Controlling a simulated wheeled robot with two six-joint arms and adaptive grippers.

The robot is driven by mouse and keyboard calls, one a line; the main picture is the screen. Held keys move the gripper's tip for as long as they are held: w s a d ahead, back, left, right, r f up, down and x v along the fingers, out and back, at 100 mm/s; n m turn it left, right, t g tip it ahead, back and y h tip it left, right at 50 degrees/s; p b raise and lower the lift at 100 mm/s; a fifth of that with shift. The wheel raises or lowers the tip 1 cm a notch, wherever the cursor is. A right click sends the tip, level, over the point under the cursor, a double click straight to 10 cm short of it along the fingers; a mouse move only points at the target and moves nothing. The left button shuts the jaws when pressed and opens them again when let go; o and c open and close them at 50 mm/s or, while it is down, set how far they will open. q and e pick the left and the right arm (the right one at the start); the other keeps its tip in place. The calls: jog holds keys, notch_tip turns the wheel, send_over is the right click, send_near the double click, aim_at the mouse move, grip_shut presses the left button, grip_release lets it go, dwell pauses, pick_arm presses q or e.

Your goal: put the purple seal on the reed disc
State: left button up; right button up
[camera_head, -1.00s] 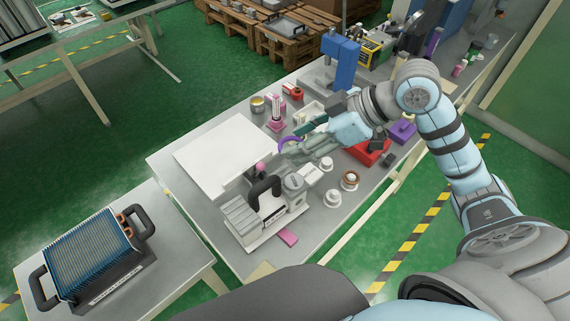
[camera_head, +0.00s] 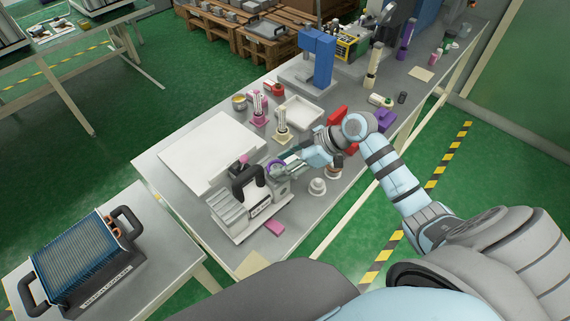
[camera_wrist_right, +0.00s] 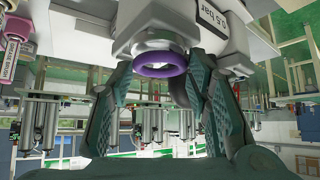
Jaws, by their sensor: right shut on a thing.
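The purple seal (camera_head: 275,164) is a ring. It also shows in the right wrist view (camera_wrist_right: 160,66), between the fingers. My right gripper (camera_head: 284,169) is shut on it, at the right end of a grey-white device with a black handle (camera_head: 240,205). In the wrist view, a pale round fitting (camera_wrist_right: 152,42) of the device is close behind the ring; I cannot tell whether they touch. I cannot pick out the reed disc for certain; the gripper covers the device's round grey end. My left gripper is not in view.
A white board (camera_head: 208,150) lies behind the device. A pink block (camera_head: 275,228) is in front of it. A white round part (camera_head: 317,187) stands to its right. Pronged pink (camera_head: 259,117) and cream (camera_head: 282,135) stands and a white tray (camera_head: 299,112) are farther back.

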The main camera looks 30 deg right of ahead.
jog(key=shift+w+f, duration=0.2)
jog(key=shift+f, duration=0.3)
jog(key=o, duration=0.7)
jog(key=shift+s+r, duration=0.1)
jog(key=shift+o, duration=0.2)
jog(key=shift+r, duration=0.2)
jog(key=v, duration=1.2)
jog(key=shift+f, duration=0.15)
